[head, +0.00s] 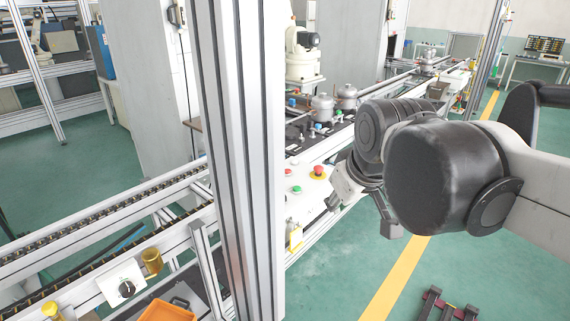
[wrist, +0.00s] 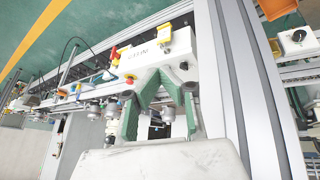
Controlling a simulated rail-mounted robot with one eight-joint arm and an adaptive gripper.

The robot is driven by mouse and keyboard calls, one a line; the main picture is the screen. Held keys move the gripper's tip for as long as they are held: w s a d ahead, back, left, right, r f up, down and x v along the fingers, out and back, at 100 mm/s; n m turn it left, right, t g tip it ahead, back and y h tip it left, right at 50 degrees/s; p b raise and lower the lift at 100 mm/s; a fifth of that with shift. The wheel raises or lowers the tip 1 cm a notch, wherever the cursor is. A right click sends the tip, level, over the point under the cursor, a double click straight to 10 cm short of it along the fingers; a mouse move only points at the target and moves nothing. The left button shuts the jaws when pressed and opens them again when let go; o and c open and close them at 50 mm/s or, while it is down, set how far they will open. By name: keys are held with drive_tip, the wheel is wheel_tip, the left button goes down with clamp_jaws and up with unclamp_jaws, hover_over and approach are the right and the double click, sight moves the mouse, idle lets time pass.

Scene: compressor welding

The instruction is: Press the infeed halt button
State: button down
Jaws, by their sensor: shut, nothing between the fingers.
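A white control panel (head: 308,200) stands on the near end of the line, right of the thick aluminium post. It carries a red mushroom button on a yellow base (head: 318,172), a smaller red button (head: 290,172) and a green button (head: 297,190). No label is readable, so I cannot tell which is the infeed halt button. The panel also shows in the wrist view (wrist: 142,55). My gripper (head: 387,226) hangs to the right of the panel in the head view, apart from it, shut and empty. My arm partly hides the line behind it.
The aluminium post (head: 245,160) stands left of the panel. A box with a black knob (head: 125,288) sits on the left conveyor, near an orange bin (head: 165,312). Grey compressors (head: 322,107) stand on the line behind the panel. Green floor (head: 340,275) lies open at the right.

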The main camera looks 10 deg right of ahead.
drive_tip(key=w+r+n+g, duration=0.1)
drive_tip(key=w+r+n, duration=0.5)
drive_tip(key=w, duration=0.7)
drive_tip(key=n+g+p, duration=0.4)
drive_tip(key=n+g, duration=0.1)
drive_tip(key=n, duration=1)
hover_over(288, 170)
wheel_tip(288, 170, down, 10)
drive_tip(key=shift+w+f+n, duration=0.15)
drive_tip(key=shift+f+n, duration=0.35)
drive_tip(key=shift+f, duration=0.35)
wheel_tip(288, 170, down, 14)
drive_tip(key=shift+r+p, duration=0.1)
drive_tip(key=shift+p, duration=0.35)
